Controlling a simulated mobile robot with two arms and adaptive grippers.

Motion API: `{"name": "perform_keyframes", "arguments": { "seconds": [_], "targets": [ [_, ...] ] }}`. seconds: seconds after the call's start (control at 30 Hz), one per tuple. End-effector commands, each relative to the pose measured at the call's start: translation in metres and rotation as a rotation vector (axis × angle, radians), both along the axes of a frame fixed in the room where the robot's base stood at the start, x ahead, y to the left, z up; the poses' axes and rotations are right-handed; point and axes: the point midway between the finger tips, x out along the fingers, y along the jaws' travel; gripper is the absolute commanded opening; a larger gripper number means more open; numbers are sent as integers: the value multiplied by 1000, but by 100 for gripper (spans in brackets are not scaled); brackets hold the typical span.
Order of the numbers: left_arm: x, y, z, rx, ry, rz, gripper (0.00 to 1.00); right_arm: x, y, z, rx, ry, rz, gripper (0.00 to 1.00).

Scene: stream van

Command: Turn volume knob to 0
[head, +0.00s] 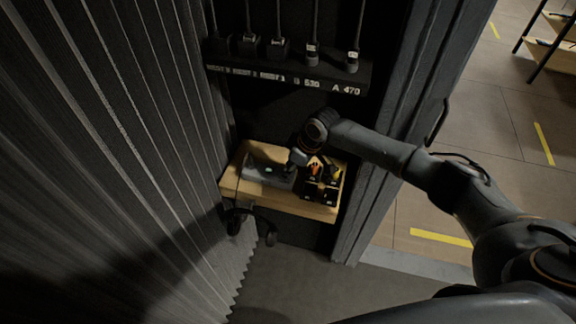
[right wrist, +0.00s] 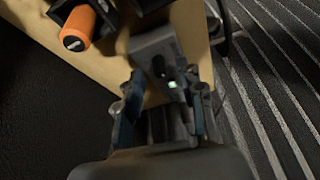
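A small grey box (head: 268,170) with a lit green spot sits on the left part of a wooden shelf in the head view. It also shows in the right wrist view (right wrist: 158,55), with the green light near its lower end. I cannot make out a volume knob clearly. My right gripper (head: 295,158) is at the right end of the box, seen from above and partly dark. In the right wrist view its two fingers (right wrist: 165,85) are spread apart on either side of the box's near end. Whether they touch it is unclear. My left gripper is not in view.
The wooden shelf (head: 303,208) also holds a black rack (head: 322,188) with orange-handled items; an orange handle (right wrist: 78,28) shows close by in the right wrist view. Plugs hang above a labelled black bar (head: 290,77). A corrugated wall (head: 120,130) stands left. Headphones (head: 240,222) hang below the shelf.

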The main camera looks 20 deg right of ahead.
Motion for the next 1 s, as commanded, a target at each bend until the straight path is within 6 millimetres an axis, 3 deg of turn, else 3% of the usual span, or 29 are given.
{"name": "perform_keyframes", "arguments": {
  "seconds": [0.4,0.6,1.0],
  "targets": [
    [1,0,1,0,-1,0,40,2,2,-8,0,0,1,38],
    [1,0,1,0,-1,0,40,1,2,-8,0,0,1,0],
    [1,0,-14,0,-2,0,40,2,1,-10,0,1,111,0]
  ]
}}
